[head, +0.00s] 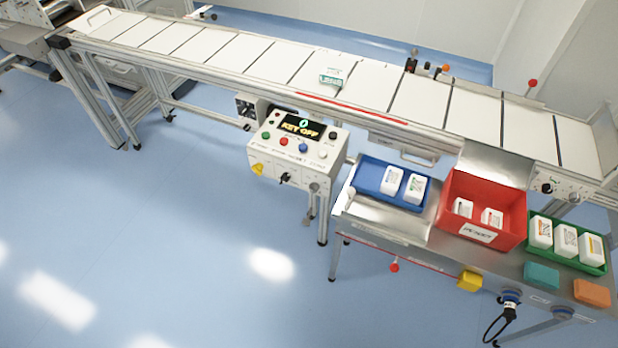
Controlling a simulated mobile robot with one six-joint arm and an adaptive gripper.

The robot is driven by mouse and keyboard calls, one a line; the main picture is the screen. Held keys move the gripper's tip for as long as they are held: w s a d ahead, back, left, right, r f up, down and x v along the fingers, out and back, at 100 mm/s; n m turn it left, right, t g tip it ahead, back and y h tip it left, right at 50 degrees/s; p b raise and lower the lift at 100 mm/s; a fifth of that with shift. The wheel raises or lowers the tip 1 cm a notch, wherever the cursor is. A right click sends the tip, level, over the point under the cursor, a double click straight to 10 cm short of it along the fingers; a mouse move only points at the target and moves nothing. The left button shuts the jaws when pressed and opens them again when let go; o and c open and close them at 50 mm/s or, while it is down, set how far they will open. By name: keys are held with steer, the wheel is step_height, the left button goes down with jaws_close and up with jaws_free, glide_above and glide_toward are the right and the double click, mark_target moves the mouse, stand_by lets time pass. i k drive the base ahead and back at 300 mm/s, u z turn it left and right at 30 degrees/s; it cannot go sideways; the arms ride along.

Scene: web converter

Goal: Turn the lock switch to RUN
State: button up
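The control box (296,152) is white and stands on a post in front of the conveyor. Its dark display (303,127) shows a 0 and the words KEY OFF. Coloured buttons sit on its sloped top. Its front face carries a yellow part (257,168), a black knob (285,179) and a small round pale fitting (314,187). I cannot tell for sure which of these is the lock switch, and the labels are too small to read. My gripper is not in view.
A long white conveyor (273,66) runs behind the box. A steel bench (385,225) at right holds a blue tray (368,172), a red bin (510,207) and a green tray (541,254) with white packs. The blue floor (170,240) in front and left is clear.

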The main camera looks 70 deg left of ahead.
mark_target(258, 168)
steer(key=u, duration=2.55)
